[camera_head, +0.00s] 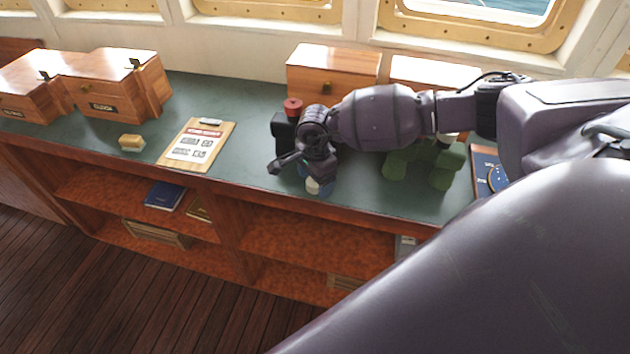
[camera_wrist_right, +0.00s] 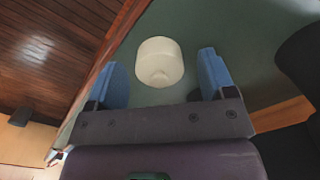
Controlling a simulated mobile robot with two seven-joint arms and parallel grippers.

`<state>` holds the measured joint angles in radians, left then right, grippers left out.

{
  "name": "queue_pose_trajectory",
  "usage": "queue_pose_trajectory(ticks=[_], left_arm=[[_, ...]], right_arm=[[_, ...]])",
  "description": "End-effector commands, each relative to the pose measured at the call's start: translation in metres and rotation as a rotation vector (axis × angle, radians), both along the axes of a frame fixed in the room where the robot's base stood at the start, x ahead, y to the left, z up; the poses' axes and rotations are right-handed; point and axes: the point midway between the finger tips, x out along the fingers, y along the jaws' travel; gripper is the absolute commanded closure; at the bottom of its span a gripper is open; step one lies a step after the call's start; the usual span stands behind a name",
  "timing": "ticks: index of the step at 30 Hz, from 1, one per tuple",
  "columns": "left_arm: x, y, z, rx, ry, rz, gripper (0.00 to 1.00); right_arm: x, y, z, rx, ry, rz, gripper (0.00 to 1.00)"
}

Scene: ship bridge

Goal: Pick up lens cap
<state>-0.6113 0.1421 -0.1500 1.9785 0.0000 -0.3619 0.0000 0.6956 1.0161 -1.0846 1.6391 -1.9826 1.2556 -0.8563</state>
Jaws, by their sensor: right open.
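A cream-white round piece with a narrower end, which looks to be the lens cap (camera_wrist_right: 160,62), stands on the green counter top near its front edge. In the head view only a small part of the lens cap (camera_head: 312,186) shows below my right gripper (camera_head: 315,183). In the right wrist view the blue fingers of my right gripper (camera_wrist_right: 161,72) are open, one on each side of the lens cap, with a gap to each finger. The gripper is pointed down at the counter. My left gripper is not in view.
A clipboard (camera_head: 196,146), a small yellow-brown block (camera_head: 131,142) and wooden boxes (camera_head: 118,84) are on the counter (camera_head: 240,115) to the left. A black object with a red top (camera_head: 292,108) is just behind my gripper. Green binoculars-like object (camera_head: 440,170) stands to the right.

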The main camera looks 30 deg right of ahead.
Motion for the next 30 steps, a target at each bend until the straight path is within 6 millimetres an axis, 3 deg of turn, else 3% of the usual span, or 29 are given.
queue_pose_trajectory(ticks=[8, 18, 30], left_arm=[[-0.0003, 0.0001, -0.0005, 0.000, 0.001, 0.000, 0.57], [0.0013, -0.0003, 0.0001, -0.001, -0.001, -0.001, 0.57], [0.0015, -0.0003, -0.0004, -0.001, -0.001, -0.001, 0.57]], right_arm=[[-0.0001, -0.0002, -0.0034, 0.000, 0.000, 0.000, 0.24], [-0.0001, -0.0002, -0.0030, 0.000, 0.000, -0.001, 0.74], [0.0005, -0.0004, 0.0025, 0.000, -0.002, -0.001, 0.76]])
